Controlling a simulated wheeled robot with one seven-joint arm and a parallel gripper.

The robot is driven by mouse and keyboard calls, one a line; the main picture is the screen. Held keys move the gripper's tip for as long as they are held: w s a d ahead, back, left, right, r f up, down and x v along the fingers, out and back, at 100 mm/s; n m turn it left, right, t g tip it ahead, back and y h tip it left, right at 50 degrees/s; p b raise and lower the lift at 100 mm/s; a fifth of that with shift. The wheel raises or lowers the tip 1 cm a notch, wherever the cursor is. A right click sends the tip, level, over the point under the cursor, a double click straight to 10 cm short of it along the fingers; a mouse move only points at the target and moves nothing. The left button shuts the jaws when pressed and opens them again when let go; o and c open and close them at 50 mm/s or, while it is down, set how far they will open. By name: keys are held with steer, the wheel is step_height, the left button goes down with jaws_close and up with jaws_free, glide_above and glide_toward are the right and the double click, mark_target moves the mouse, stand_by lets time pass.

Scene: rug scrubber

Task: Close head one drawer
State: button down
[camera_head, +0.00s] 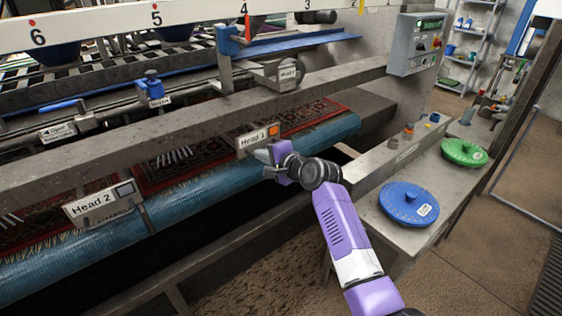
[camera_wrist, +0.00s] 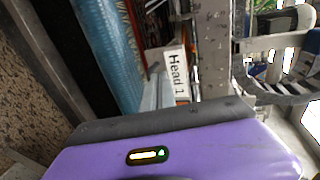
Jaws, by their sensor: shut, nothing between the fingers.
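The head one drawer (camera_head: 215,185) is the section behind the "Head 1" label, with a blue cylindrical front and red patterned rug on it. The white "Head 1" label (camera_head: 258,137) has an orange square at its right end; the label also shows in the wrist view (camera_wrist: 176,74). My gripper (camera_head: 266,156) is shut and empty, just below and in front of this label. In the wrist view, the blue front (camera_wrist: 108,50) lies left of the label. Whether the fingers touch the label or its bracket cannot be told. My gripper hides part of the blue front.
The head two drawer (camera_head: 75,250), with a similar blue front, lies to the left. A grey metal beam (camera_head: 150,130) runs above both. Open floor (camera_head: 460,265) lies at lower right.

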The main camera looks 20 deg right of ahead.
steer(key=s+d+r+n+t+h, duration=0.35)
steer(key=s+d+r, duration=0.4)
steer(key=s, duration=0.25)
steer(key=s+a+f+n, duration=0.2)
steer(key=s+f+n, duration=0.1)
steer(key=s, duration=1.5)
steer(key=s+a+f+n+g, duration=0.1)
steer(key=s+f+n, duration=0.3)
steer(key=s, duration=1.4)
steer(key=s+a+f+n+g, duration=0.1)
steer(key=s+a+f+n, duration=0.2)
steer(key=s, duration=1.5)
steer(key=shift+a+f+n+h, duration=0.2)
steer(key=shift+f+n+h, duration=0.25)
steer(key=shift+f, duration=0.1)
steer(key=shift+w, duration=0.1)
